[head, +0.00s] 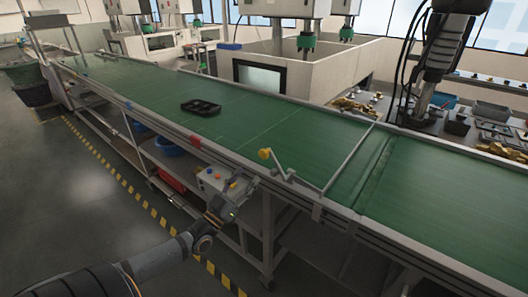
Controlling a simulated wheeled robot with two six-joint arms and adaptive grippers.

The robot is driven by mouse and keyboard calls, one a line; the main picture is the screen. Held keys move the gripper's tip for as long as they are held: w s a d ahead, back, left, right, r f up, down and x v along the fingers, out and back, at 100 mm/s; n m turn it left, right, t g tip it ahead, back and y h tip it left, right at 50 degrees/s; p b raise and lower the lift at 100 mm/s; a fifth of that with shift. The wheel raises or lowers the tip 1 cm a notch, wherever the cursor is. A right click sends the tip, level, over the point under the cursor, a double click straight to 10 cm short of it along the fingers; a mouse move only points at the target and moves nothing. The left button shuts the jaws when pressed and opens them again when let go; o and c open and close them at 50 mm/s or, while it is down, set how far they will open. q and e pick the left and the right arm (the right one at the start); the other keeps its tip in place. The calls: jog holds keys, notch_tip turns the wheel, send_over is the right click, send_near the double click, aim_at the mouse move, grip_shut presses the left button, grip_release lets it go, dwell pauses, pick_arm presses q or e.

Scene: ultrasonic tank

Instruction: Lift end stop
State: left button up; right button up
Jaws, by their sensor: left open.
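The end stop (350,157) is a thin grey bar lying across the green conveyor belt. A bent lever joins it at the near rail and ends in a yellow knob (265,154), which stands above the belt's near edge. My left gripper (241,188) is open, in front of the conveyor's near side, below and to the left of the yellow knob. It is apart from the knob and overlaps a small grey control box in the picture; I cannot tell whether it touches the box. My right gripper does not show.
The control box (212,179) with coloured buttons hangs at the near rail. A black tray (201,107) sits on the belt (250,125), left of the end stop. Tanks (330,72) and a table with metal parts stand behind.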

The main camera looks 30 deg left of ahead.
aim_at(262, 156)
pick_arm(q)
jog(key=b+x, duration=0.2)
jog(key=x, duration=0.7)
jog(key=shift+w, duration=0.3)
jog(key=shift+w+r, duration=0.25)
jog(key=shift+w, duration=0.15)
jog(key=shift+c, duration=0.4)
jog(key=c, duration=1)
grip_shut()
